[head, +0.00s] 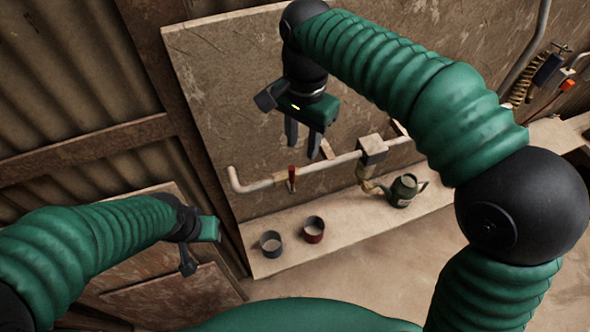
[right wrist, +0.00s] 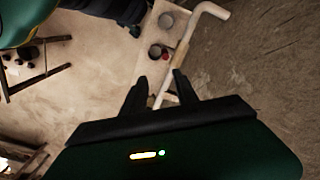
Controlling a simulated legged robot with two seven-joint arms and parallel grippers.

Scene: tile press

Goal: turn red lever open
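My right gripper (head: 302,150) hangs fingers down above the lever and pipe, apart from the lever. Its fingers (right wrist: 160,80) are spread with nothing between them. My left gripper (head: 188,264) is at the lower left, away from the pipe; its fingers overlap, so I cannot tell whether it is open.
A light bench (head: 350,215) runs below the pipe. A square box (head: 372,149) sits on the pipe.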

